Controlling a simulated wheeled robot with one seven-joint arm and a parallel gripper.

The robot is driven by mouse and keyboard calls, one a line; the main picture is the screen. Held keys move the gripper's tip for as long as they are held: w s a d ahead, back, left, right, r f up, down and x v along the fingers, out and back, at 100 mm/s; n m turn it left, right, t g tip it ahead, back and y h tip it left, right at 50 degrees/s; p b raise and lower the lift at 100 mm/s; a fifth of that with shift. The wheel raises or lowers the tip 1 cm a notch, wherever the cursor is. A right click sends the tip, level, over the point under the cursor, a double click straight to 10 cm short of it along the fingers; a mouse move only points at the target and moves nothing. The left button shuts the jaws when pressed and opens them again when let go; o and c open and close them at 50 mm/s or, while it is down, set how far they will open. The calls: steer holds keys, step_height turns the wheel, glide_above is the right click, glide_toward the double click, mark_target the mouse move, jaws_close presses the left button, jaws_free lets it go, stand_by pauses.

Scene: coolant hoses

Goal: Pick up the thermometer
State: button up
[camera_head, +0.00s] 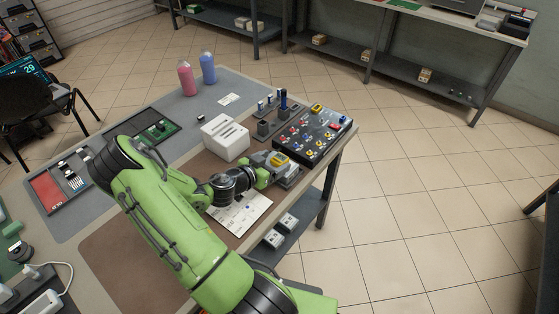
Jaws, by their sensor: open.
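My green arm reaches over the workbench from the lower left. My gripper (285,171) is at the bench's right side, low over the top, with its jaws open. A small grey device with a yellow face (278,159) shows right at the gripper; it may be the thermometer, but it is too small to be sure. The fingers are small and partly hidden, so I cannot tell whether they are around it or touch it. A grey block-like item (291,177) lies just beside the gripper.
A black panel (335,139) with colored connectors lies just beyond the gripper. A white slotted box (225,137) stands to its left, and dark posts (283,99) stand behind. A paper sheet (243,213) lies under my arm. Pink (187,79) and blue (208,68) bottles stand at the back.

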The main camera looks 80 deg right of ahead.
mark_target(276, 161)
steer(key=shift+x, duration=1.15)
steer(key=shift+a, duration=0.1)
steer(key=c, duration=1.1)
steer(key=shift+o, duration=0.2)
step_height(276, 161, up, 18)
steer(key=p, duration=0.3)
steer(key=shift+p, duration=0.35)
